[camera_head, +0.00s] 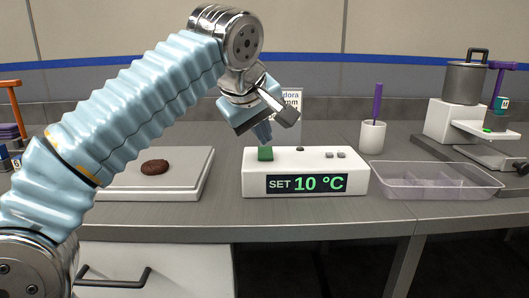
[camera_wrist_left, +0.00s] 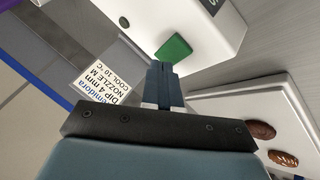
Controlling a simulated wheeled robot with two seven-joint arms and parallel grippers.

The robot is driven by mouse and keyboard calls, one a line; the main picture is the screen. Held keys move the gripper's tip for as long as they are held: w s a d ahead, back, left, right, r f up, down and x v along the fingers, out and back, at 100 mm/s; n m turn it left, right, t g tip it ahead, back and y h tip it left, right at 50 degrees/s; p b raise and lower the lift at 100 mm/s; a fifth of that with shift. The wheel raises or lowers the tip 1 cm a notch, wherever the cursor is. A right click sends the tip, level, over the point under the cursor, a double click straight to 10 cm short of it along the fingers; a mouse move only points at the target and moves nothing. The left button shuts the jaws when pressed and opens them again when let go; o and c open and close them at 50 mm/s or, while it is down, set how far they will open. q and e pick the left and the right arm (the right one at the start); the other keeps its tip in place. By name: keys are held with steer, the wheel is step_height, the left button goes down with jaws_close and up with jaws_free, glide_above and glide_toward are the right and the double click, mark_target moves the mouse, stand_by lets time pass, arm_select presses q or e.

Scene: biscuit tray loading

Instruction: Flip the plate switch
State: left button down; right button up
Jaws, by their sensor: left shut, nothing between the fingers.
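A white control box (camera_head: 305,165) stands on the bench with a display reading SET 10 °C. A green switch (camera_head: 265,154) sits at the left end of its top; it also shows in the left wrist view (camera_wrist_left: 173,49). My left gripper (camera_head: 264,138) is shut and empty, pointing down just above the green switch in the head view. In the left wrist view its closed fingertips (camera_wrist_left: 161,66) appear close beside the switch; whether they touch it I cannot tell. My right gripper is out of view.
A pale flat plate (camera_head: 196,182) with a brown biscuit (camera_head: 155,167) lies left of the box; the left wrist view shows two biscuits. A label card (camera_head: 292,98) stands behind the box. A clear divided tray (camera_head: 385,189), a white cup (camera_head: 372,138) and a pot (camera_head: 464,84) are right.

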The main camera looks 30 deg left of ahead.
mark_target(262, 156)
arm_select(q)
step_height(262, 156, up, 3)
steer(key=p, duration=0.2)
steer(key=shift+w+a+p, duration=0.1)
steer(key=shift+p, duration=0.3)
steer(key=shift+w+r, duration=0.15)
steer(key=shift+r, duration=0.75)
